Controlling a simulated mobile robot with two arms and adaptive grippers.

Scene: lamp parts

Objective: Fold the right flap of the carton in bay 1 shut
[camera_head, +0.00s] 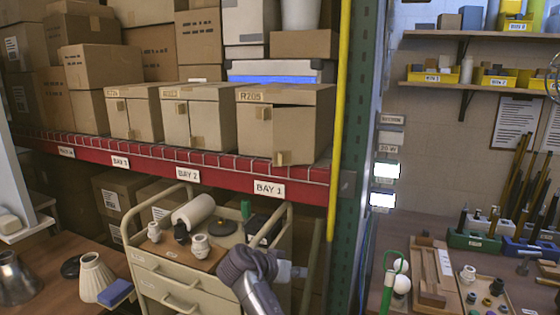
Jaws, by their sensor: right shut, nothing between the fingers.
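The bay 1 carton (252,125), a brown box marked R205, stands on the red-edged shelf above the BAY 1 label (269,188). Its right flap (305,132) covers the right part of the front and looks ajar, with a dark gap along its inner edge at the top. A small tan tab (282,158) sits low at that edge. My right gripper (298,272) is shut and empty, below the shelf and over the right side of the cart, well apart from the carton. My left gripper is not in view.
Two similar cartons (196,120) (132,117) stand to the left on the shelf. A yellow upright pole (341,110) and a green rack post (364,150) rise right of the carton. The cart (178,277) below carries lamp parts. A workbench stands at right.

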